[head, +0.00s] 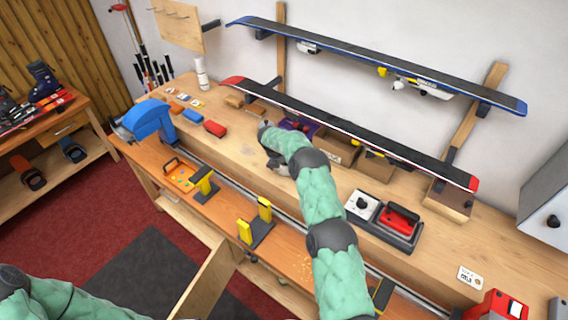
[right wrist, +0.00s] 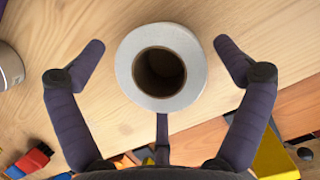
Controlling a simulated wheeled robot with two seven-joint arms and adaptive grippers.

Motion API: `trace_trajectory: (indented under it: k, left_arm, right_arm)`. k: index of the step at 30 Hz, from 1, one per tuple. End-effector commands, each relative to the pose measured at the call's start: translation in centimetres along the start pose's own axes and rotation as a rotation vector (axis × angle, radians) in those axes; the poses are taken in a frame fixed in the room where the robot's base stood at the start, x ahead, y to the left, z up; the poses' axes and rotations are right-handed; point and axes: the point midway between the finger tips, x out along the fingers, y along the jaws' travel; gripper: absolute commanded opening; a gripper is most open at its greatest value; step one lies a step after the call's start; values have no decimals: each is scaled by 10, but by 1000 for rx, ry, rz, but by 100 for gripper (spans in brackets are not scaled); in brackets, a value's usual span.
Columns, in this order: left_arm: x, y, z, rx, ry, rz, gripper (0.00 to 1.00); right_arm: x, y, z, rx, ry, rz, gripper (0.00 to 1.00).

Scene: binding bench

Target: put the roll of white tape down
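The roll of white tape (right wrist: 190,88) shows in the right wrist view, its round end and brown core facing the camera. It lies between the two fingers of my right gripper (right wrist: 160,48), over the wooden bench top (right wrist: 110,20). The fingers are spread, with a gap on each side of the roll, and neither touches it. In the head view my right gripper (head: 272,150) is low over the bench, and the arm and gripper hide the roll. Only part of my left arm shows at the lower left; its gripper is out of the picture.
Cardboard boxes (head: 375,165) and a purple item (head: 298,126) stand behind my right gripper. A red iron (head: 400,218) sits on a base to the right. Yellow-topped vises (head: 257,225) line the front edge. A ski (head: 340,130) hangs low above the boxes.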

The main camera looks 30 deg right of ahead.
Motion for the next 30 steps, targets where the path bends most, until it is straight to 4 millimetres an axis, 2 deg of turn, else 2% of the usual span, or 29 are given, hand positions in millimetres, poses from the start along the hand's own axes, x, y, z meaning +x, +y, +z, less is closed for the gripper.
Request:
trace_trajectory:
  k: [9,13,17,24,30]
  left_arm:
    - [-2,1,0,0,0,0,45]
    - [-2,1,0,0,0,0,45]
    - [-1,0,0,0,0,0,45]
    - [1,0,0,0,0,0,45]
    - [2,-1,0,0,0,0,45]
  right_arm:
    - [-2,0,1,0,0,0,100]
    - [-12,1,1,-1,-1,2,100]
    - [-33,0,1,0,-1,2,100]
    - [-81,1,1,-1,-2,2,100]
    - [-110,1,1,0,-1,1,100]
